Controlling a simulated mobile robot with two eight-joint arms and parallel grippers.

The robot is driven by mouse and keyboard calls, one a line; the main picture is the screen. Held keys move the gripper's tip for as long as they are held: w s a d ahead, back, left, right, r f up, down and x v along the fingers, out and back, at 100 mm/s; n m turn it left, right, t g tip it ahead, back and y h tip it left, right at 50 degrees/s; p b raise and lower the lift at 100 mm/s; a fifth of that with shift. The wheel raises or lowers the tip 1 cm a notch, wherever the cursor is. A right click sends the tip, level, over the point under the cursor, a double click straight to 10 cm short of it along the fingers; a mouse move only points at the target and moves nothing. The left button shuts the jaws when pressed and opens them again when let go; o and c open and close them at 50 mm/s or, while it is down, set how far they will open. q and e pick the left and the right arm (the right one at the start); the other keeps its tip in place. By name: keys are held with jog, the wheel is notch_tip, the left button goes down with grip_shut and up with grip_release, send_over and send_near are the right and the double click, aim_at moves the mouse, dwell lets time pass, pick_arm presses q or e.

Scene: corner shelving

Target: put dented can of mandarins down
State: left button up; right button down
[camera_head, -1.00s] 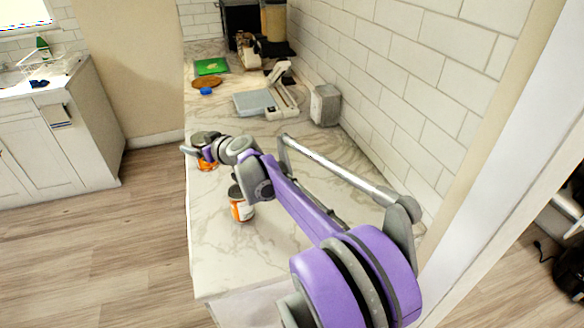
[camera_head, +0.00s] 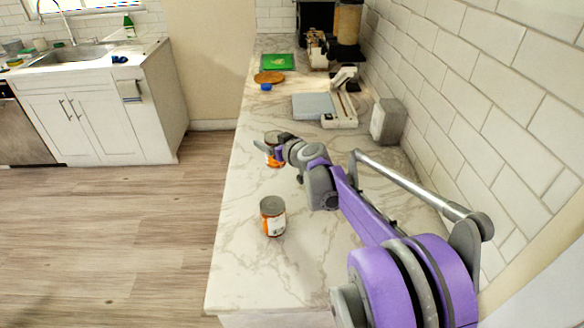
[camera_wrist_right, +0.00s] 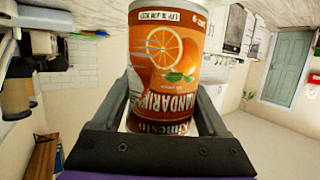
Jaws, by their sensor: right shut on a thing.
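The can of mandarins (camera_wrist_right: 165,62), with an orange label and a cut-fruit picture, fills the middle of the right wrist view. My right gripper (camera_wrist_right: 165,108) is shut on it, one finger on each side. In the head view the held can (camera_head: 272,158) shows partly behind the gripper (camera_head: 278,150), at the left side of the marble counter (camera_head: 325,260). I cannot tell whether its base touches the counter. A dent is not clear. My left gripper is not in view.
A second can (camera_head: 273,217) with an orange and white label stands upright nearer on the counter. Behind are a grey-white scale-like device (camera_head: 335,110), a grey box (camera_head: 388,122), a wooden disc (camera_head: 269,77) and a green board (camera_head: 279,62).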

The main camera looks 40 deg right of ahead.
jog(key=shift+f+b, duration=0.35)
jog(key=shift+f, duration=2.7)
jog(key=shift+f, duration=0.1)
grip_release()
jog(key=shift+s+r, duration=0.1)
jog(key=shift+r, duration=0.1)
jog(key=v, duration=1.1)
jog(key=shift+s+p, duration=0.35)
jog(key=shift+s, duration=0.05)
jog(key=shift+r, duration=0.15)
